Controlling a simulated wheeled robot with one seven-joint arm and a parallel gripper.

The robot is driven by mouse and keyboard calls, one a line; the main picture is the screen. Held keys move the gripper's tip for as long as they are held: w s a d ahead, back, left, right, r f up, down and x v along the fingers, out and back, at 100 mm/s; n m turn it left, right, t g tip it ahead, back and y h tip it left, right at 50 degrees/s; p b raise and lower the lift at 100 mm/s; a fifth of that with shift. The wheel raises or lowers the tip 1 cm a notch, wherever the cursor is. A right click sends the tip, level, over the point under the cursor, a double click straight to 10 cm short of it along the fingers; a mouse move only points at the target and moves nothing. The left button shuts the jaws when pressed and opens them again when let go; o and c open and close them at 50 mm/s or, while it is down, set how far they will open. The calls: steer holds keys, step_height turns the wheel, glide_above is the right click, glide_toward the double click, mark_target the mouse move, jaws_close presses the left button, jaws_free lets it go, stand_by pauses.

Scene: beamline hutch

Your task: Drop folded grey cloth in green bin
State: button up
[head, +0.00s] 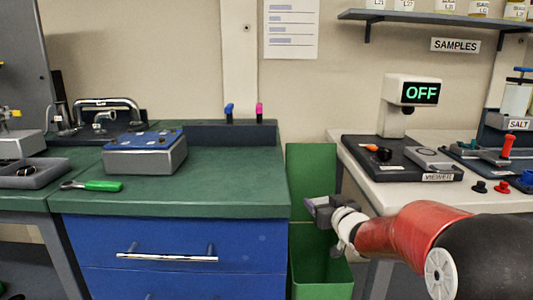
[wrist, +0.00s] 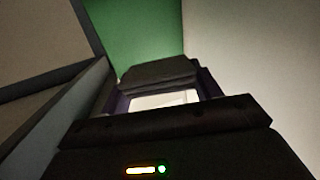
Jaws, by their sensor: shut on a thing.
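The green bin (head: 320,285) stands on the floor between the blue drawer cabinet and the white-topped table, with a tall green panel behind it. In the wrist view, green (wrist: 135,28) shows at the top. My gripper (head: 318,207) is over the bin, above its rim and in front of the green panel. It is shut on the folded grey cloth, which shows as a dark grey slab (wrist: 158,72) between the fingertips in the wrist view. In the head view the cloth is small and hard to tell from the fingers. The bin's inside is mostly hidden.
The blue cabinet (head: 190,258) with its green top is close on the left. The white-topped table (head: 385,190) is close on the right, with a viewer (head: 405,100) reading OFF. A green-handled tool (head: 100,186) and a blue-topped box (head: 145,152) lie on the cabinet.

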step_height(320, 180, down, 5)
steer(key=b, duration=0.2)
steer(key=shift+f+b, duration=0.1)
steer(key=shift+b, duration=0.25)
steer(key=o, duration=1.1)
steer(key=v, duration=0.8)
